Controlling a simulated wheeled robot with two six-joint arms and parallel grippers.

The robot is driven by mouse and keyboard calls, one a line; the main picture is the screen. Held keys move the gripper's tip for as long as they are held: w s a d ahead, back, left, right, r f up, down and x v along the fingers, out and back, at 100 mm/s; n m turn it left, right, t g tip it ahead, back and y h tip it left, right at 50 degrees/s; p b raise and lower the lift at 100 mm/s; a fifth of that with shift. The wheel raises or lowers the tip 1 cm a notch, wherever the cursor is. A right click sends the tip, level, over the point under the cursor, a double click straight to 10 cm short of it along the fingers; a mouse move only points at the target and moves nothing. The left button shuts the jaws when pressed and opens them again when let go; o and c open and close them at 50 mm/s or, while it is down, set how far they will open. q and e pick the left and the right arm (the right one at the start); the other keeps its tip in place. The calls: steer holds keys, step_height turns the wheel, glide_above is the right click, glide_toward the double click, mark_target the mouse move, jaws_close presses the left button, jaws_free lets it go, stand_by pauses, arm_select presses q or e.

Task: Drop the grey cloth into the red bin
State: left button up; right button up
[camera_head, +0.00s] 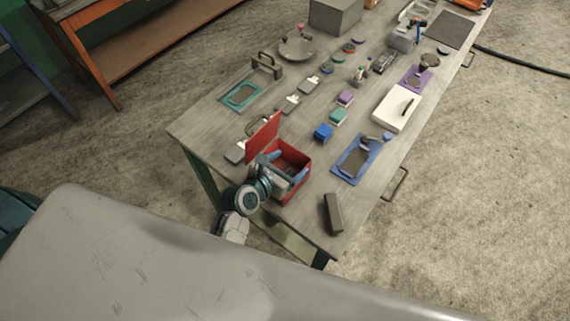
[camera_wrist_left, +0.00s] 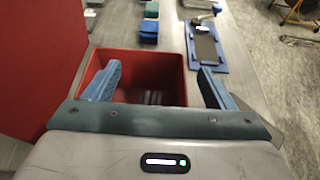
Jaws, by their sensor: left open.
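The red bin (camera_head: 294,160) stands at the near left end of the table with its red lid (camera_head: 263,138) raised on the left side. It fills the middle of the left wrist view (camera_wrist_left: 166,64). My left gripper (camera_head: 279,178) is at the bin, its blue fingers apart with nothing between their tips. In the left wrist view (camera_wrist_left: 160,86), the left finger overlaps the bin opening and the right finger is by the right rim. Faint greyish streaks show low in the bin; I cannot tell whether they are cloth. I cannot make out the grey cloth elsewhere. My right gripper is out of view.
A blue box (camera_head: 323,132), a blue tray (camera_head: 357,160) and a dark grey block (camera_head: 333,214) are near the bin. A white case (camera_head: 397,108) and several small items cover the table farther back. Bare tabletop lies between the tray and the grey block.

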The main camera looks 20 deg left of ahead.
arm_select(q)
steer(key=shift+r, duration=0.25)
steer(key=b+v, duration=0.3)
steer(key=v, duration=0.9)
